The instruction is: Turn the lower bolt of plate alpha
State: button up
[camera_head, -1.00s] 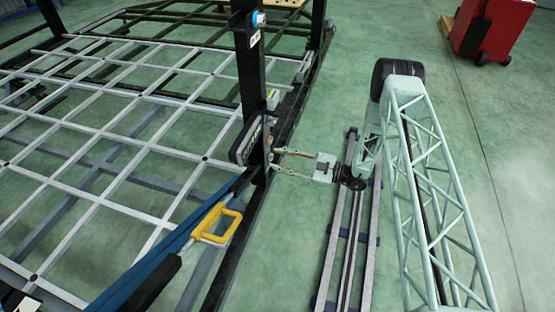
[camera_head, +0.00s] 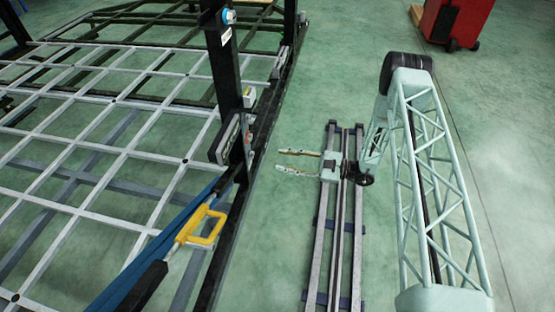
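A dark plate (camera_head: 229,139) is fixed to the black upright post of the chassis, left of centre. It is seen almost edge-on, and its lettering and lower bolt cannot be made out. My gripper (camera_head: 282,161) is to the right of the plate, with its two long fingers pointing left toward the post. The fingers are spread apart with nothing between them. A clear gap of floor lies between the fingertips and the post.
The chassis grid (camera_head: 120,150) fills the left side. A blue strap with a yellow handle (camera_head: 202,228) runs below the plate. The rails (camera_head: 335,220) stand under my gripper. A red cabinet (camera_head: 455,22) is at the back right. Green floor is open between post and rails.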

jog(key=shift+s+d, duration=0.1)
jog(key=shift+d, duration=0.3)
dwell(0.4)
